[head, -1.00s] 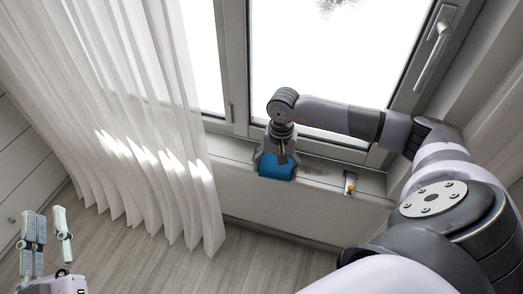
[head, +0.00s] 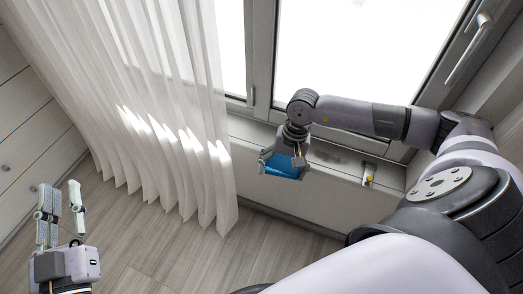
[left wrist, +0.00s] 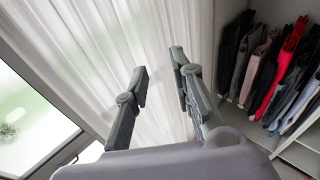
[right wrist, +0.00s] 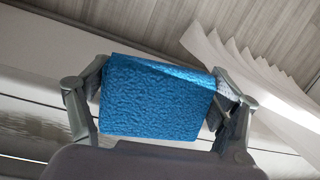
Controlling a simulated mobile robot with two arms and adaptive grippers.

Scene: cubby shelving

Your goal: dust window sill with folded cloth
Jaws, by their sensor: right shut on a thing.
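The folded blue cloth (head: 284,171) is held in my right gripper (head: 283,162), at the front edge of the window sill (head: 335,160). In the right wrist view the cloth (right wrist: 158,97) spans between the two fingers and looks textured. I cannot tell for sure whether it touches the sill; it seems to hang over the front edge, above the floor. A faint grey smudge shows on the sill to its right. My left gripper (head: 60,187) is open and empty at the lower left, far from the sill; it also shows open in the left wrist view (left wrist: 158,62).
A small item with a yellow part (head: 369,175) sits at the sill's right end. A sheer white curtain (head: 165,110) hangs left of my right gripper. The window frame (head: 262,60) stands behind the sill. Clothes (left wrist: 275,65) hang in shelving. The floor (head: 190,255) is clear.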

